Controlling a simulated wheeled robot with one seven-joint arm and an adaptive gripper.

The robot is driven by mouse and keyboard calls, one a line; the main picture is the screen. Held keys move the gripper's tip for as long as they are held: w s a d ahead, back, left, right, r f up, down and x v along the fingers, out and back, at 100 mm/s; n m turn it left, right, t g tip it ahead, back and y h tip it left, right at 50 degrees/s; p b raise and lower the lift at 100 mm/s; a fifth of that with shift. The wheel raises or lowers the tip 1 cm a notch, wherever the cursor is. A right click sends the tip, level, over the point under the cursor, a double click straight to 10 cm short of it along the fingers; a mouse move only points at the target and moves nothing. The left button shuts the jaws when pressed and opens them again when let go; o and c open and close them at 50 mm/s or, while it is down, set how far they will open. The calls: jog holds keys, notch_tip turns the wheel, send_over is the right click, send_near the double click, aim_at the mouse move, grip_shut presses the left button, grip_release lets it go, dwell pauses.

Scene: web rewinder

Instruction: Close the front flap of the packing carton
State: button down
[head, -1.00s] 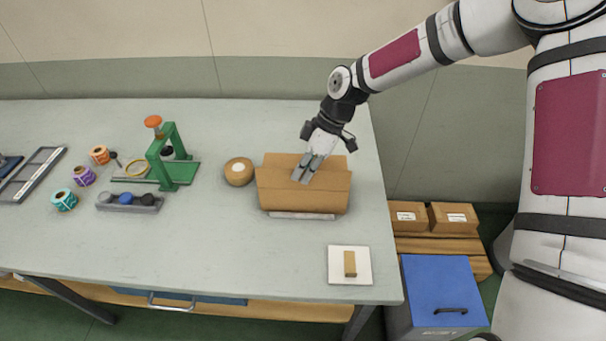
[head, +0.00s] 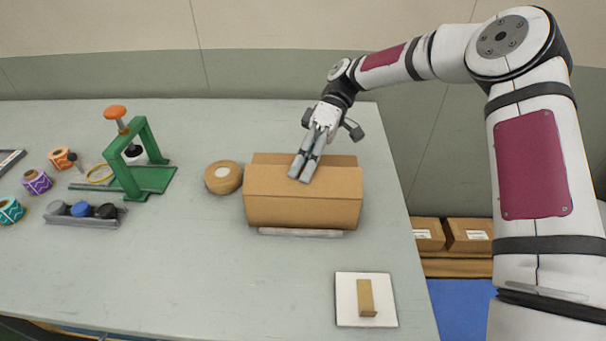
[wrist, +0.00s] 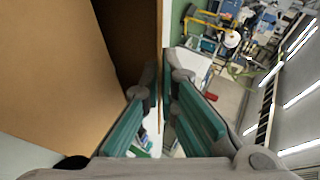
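The brown packing carton (head: 303,212) stands on the table in the centre of the head view. Its front flap (head: 335,183) is raised along the front side, and a rear flap (head: 270,158) shows behind it. My gripper (head: 300,176) reaches down from above, its fingertips overlapping the front flap. In the wrist view the fingers (wrist: 164,76) are close together, with a thin cardboard edge (wrist: 160,40) seen edge-on between the tips. I cannot tell whether they pinch it. A broad carton panel (wrist: 45,75) and the dark interior (wrist: 125,35) lie to its left.
A green press (head: 140,165) and a tray of knobs (head: 83,214) are farther left. A white plate (head: 347,302) with a tan block lies front right. The front middle of the table is clear.

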jog(key=shift+w+f+g+b, duration=0.2)
jog(key=shift+f+g+b, duration=0.15)
jog(key=shift+g+b, duration=0.2)
jog(key=c, duration=1.8)
grip_release()
jog(key=shift+c, duration=0.2)
